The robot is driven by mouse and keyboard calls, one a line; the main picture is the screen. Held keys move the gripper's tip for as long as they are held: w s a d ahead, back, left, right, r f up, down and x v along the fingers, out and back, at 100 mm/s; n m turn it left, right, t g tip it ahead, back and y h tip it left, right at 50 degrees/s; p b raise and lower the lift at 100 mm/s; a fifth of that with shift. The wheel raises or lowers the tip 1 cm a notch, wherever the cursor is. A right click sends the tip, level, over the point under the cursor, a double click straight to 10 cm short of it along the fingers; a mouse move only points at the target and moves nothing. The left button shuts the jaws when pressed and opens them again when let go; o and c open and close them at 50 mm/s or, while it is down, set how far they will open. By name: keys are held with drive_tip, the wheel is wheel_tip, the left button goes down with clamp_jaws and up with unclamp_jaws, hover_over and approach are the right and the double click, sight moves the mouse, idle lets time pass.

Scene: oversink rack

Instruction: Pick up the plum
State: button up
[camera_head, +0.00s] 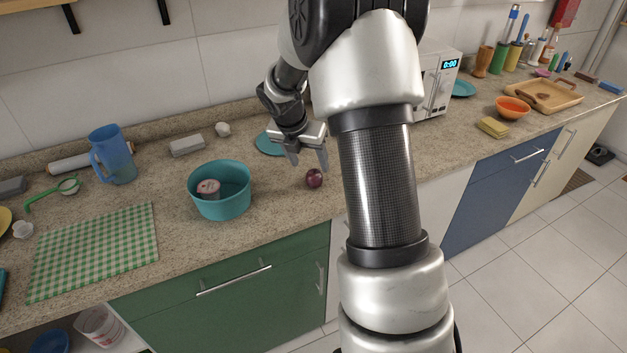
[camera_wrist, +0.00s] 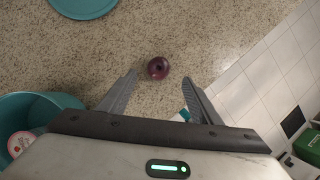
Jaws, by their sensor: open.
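The plum (camera_head: 314,178) is small, round and dark purple. It rests on the speckled stone counter near its front edge. In the wrist view the plum (camera_wrist: 158,68) lies just beyond the fingertips, roughly midway between them, with nothing touching it. My gripper (camera_head: 309,160) is above the counter, just up and left of the plum in the head view. Its two fingers are apart and empty, as the wrist view (camera_wrist: 160,78) also shows.
A teal bowl (camera_head: 233,205) holding a pinkish tub (camera_head: 208,189) stands left of the plum. A teal plate (camera_head: 268,146) lies behind. A green checkered cloth (camera_head: 95,252) is farther left. The counter edge is close to the plum. Bare counter surrounds the plum.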

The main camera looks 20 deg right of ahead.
sight(312, 174)
drive_tip(key=shift+x, duration=1.05)
drive_tip(key=x, duration=0.4)
drive_tip(key=shift+a+f+b, duration=0.2)
drive_tip(key=shift+a+b, duration=0.05)
drive_tip(key=shift+b, duration=0.15)
drive_tip(key=shift+w+d+f, duration=0.15)
drive_tip(key=shift+f, duration=0.25)
drive_tip(key=shift+c, duration=0.4)
drive_tip(key=c, duration=1.1)
